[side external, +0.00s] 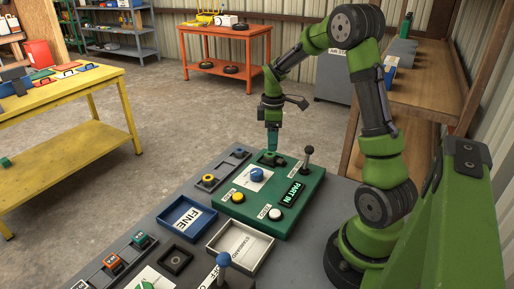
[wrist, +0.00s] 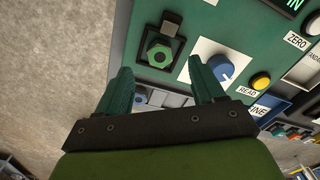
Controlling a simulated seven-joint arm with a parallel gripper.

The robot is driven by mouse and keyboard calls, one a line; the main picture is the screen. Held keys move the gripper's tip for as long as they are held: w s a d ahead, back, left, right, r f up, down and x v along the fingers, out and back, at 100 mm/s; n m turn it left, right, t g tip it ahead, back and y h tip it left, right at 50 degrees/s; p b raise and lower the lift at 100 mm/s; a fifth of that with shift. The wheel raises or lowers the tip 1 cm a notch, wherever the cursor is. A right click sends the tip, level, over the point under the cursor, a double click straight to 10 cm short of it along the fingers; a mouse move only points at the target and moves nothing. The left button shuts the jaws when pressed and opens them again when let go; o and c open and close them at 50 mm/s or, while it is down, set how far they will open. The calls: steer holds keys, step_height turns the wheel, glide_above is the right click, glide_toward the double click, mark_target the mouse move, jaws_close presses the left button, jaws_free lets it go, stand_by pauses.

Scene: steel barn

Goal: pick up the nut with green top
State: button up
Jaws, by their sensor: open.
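The nut with green top (wrist: 160,55) sits in a dark square recess on the green panel box, in the wrist view. It is a hexagonal shape with a dark centre hole. My gripper (wrist: 165,75) is open, its two teal fingers pointing toward the panel. The nut lies ahead of and between the fingertips in the picture, and nothing is between the fingers. In the side external view my gripper (side external: 272,146) points down over the back of the panel, and the nut there is mostly hidden at the gripper's foot.
The green panel box (side external: 300,205) has a blue knob (wrist: 222,68), a yellow button (wrist: 261,81) and an upright black-knobbed lever (side external: 307,152). A blue FINE tray (side external: 170,212) and a white STANDARD tray (side external: 215,245) sit in front. A blue-knobbed lever (side external: 223,260) stands nearer the camera.

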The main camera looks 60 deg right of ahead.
mark_target(272, 154)
steer(key=shift+f, duration=2.75)
steer(key=c, duration=1.2)
steer(key=shift+r, duration=0.1)
